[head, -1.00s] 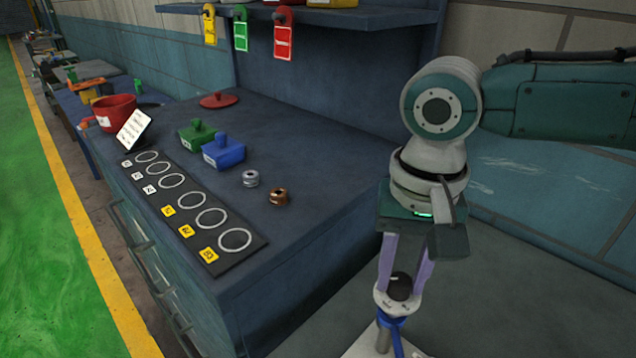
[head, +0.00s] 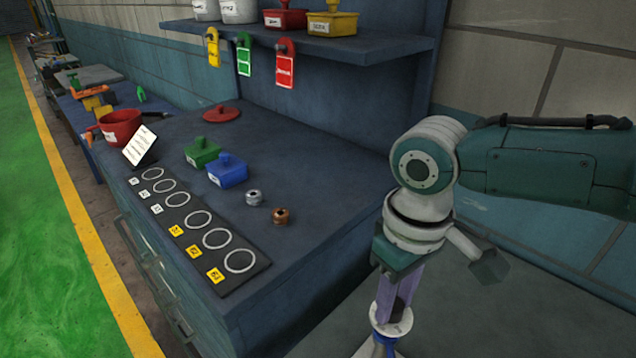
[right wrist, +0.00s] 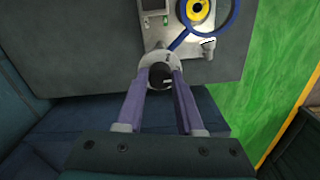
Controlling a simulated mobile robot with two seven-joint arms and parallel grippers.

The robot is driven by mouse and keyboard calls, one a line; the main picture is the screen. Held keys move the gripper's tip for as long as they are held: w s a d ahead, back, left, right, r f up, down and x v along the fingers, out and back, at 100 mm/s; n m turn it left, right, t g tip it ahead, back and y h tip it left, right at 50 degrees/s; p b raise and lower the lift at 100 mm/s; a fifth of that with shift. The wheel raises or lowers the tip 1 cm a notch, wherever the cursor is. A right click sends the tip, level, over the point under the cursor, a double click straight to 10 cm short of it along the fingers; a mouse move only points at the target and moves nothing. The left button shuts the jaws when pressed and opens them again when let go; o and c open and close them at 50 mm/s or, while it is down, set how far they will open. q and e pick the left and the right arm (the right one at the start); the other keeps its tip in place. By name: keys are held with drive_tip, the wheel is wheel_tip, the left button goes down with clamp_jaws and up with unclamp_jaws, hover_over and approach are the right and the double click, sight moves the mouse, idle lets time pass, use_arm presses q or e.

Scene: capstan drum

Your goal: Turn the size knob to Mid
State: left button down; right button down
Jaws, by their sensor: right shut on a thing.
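The size knob (right wrist: 160,78) is a black round knob on a pale round dial plate (right wrist: 146,62), seen in the right wrist view. A small pale mark shows on it. The dial's lettering is too small to read, so I cannot tell which setting it points at. My right gripper (head: 396,302) comes down from above with its purple fingers on the knob's sides; it is shut on the knob. In the head view the fingers mostly hide the knob, and the dial plate (head: 401,322) shows around them. My left gripper is out of view.
A blue ring (right wrist: 232,12) around a yellow hub (right wrist: 198,8) sits beside the dial on a metal plate (right wrist: 150,32). The dark bench (head: 330,180) at left holds green (head: 202,153) and blue (head: 228,172) blocks, small metal rings and a marked strip (head: 195,222). Its shelf carries containers.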

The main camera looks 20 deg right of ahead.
drive_tip(key=shift+n, duration=0.4)
drive_tip(key=c, duration=0.5)
unclamp_jaws()
drive_tip(key=shift+c, duration=0.2)
wheel_tip(320, 180, up, 10)
drive_tip(key=shift+p, duration=0.4)
drive_tip(key=shift+a+f, duration=0.1)
